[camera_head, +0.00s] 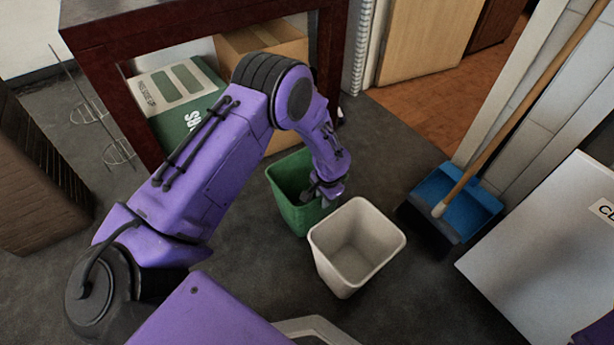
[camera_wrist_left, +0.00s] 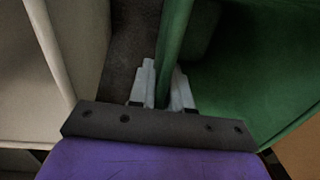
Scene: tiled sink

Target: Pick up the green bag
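I see no green bag; the green thing at my left gripper is an open-topped green bin (camera_head: 288,200). It stands on the floor in the middle of the head view, and its wall also fills the right of the left wrist view (camera_wrist_left: 255,75). My left gripper (camera_head: 325,188) reaches down at the bin's right rim. In the left wrist view the two grey fingers (camera_wrist_left: 163,82) lie on either side of the bin's wall, close against it, and look shut on it. The arm hides part of the bin. My right gripper is out of view.
A white bin (camera_head: 350,268) stands close beside the green bin. A blue dustpan (camera_head: 465,205) with a wooden-handled broom (camera_head: 520,105) is at the right. A dark red table (camera_head: 90,55) with boxes (camera_head: 262,42) under it is behind my arm. A white panel (camera_head: 545,255) is at far right.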

